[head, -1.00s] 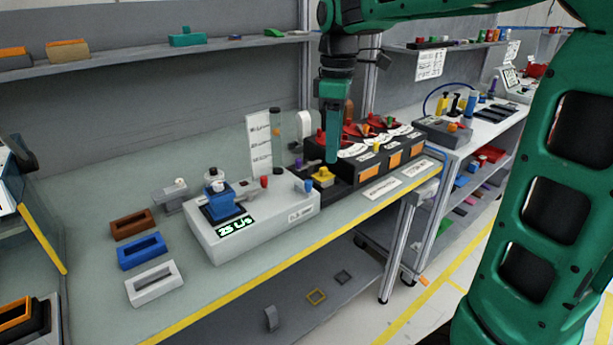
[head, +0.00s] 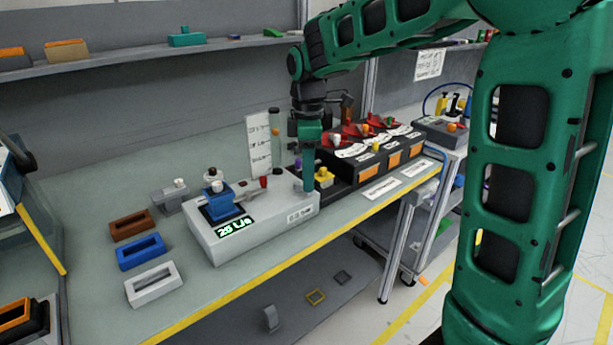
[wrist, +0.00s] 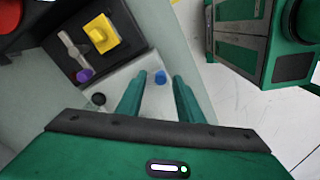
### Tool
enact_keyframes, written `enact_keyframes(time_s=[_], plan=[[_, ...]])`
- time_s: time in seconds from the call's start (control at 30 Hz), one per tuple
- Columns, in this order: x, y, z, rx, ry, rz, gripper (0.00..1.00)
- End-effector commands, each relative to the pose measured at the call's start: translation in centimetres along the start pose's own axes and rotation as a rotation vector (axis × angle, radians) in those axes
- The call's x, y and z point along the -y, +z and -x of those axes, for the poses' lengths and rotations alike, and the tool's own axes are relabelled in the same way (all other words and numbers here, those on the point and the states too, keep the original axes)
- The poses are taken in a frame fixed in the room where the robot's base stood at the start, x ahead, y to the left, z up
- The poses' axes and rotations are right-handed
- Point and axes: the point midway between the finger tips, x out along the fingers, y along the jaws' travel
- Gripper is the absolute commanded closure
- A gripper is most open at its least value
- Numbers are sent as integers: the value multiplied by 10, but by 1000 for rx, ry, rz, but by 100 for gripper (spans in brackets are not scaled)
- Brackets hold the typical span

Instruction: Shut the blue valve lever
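A small blue knob (wrist: 160,76), which looks like the blue valve lever's tip, shows in the wrist view on the end of the pale grey module. My gripper (wrist: 158,84) is open, with one green finger on each side of the knob as seen from above. Contact and height gap cannot be told. In the head view my gripper (head: 308,186) points down at the right end of the module (head: 245,235) and hides the blue knob. The rest of the lever is not clear in either view.
A red-tipped lever (head: 264,182) and a blue block (head: 221,203) stand on the module, left of my gripper. A yellow part (head: 324,177) sits on a dark base close to the right. A black knob (wrist: 98,99) is near my fingers.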

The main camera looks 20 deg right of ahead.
Motion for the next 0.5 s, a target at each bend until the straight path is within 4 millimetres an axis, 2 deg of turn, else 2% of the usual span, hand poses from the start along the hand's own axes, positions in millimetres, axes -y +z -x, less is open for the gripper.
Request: enact_keyframes(time_s=[0.37, 0.43, 0.5], plan=[[0, 0, -6, -1, 1, 0, 66], [0, 0, -6, -1, 1, 0, 78], [0, 0, -6, -1, 1, 0, 95]])
